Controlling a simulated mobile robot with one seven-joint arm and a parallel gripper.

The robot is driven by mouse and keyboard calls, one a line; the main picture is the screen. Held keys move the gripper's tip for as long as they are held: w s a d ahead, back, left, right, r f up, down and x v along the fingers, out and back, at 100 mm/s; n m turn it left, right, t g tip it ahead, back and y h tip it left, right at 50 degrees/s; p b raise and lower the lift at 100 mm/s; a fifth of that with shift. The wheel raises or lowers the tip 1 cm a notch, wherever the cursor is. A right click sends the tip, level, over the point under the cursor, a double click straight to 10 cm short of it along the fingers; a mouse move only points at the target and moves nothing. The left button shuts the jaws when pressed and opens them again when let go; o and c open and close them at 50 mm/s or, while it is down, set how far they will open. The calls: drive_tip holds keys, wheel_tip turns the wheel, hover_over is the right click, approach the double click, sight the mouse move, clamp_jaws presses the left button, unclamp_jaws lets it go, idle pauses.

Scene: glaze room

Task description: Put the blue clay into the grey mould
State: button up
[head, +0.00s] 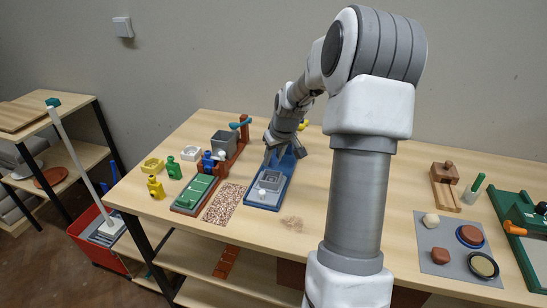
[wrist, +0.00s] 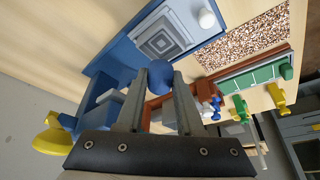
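The blue clay (wrist: 160,73) is a rounded lump between my fingertips in the wrist view. My gripper (wrist: 160,80) is shut on it, one finger on each side. In the head view my gripper (head: 271,158) hangs over the blue stand, and I cannot make out the clay there. The grey mould (head: 269,181) is a square, stepped hollow on the front of the blue stand (head: 285,185), with a white knob in front. In the wrist view the mould (wrist: 160,42) looks empty and lies beyond the clay, apart from it.
A red-brown stand (head: 190,201) with a green panel and grey bin (head: 222,144) is to the left. A speckled mat (head: 224,204) lies between the stands. Small yellow and green figures are at far left. A grey mat (head: 440,238) with round pieces is at right.

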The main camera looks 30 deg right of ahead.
drive_tip(key=b, duration=0.3)
hover_over(272, 181)
drive_tip(key=shift+f, duration=2.05)
idle(0.5)
drive_tip(key=o, duration=1.1)
drive_tip(key=p+v, duration=0.1)
drive_tip(key=v, duration=1.6)
drive_tip(key=shift+s+r+p, duration=0.15)
drive_tip(key=shift+r+p, duration=0.05)
drive_tip(key=shift+p, duration=0.2)
